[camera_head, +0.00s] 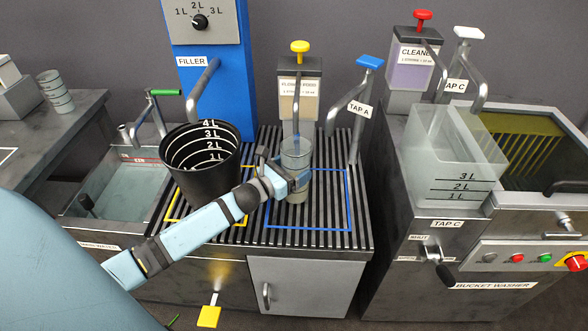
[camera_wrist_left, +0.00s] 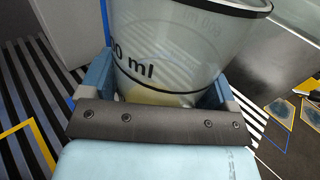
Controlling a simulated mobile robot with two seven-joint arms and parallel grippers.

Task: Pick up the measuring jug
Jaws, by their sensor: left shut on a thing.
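The measuring jug (camera_head: 296,154) is a clear, upright cup in front of the flower food dispenser (camera_head: 299,92), over the slatted grate. My left gripper (camera_head: 290,180) is shut on it, with a finger on either side. In the left wrist view the jug (camera_wrist_left: 185,45) fills the upper middle, with a dark rim, black "ml" marking and a pale yellowish patch seen low through its wall. Whether its base touches the grate is hard to tell. My right gripper is not in view.
A black bucket (camera_head: 203,170) stands left of the jug on the yellow-outlined square. A blue-outlined square (camera_head: 335,226) lies under and right of the jug. Tap A (camera_head: 358,110) rises behind right. A clear 3 L container (camera_head: 450,165) is farther right. Stacked cups (camera_head: 55,92) stand far left.

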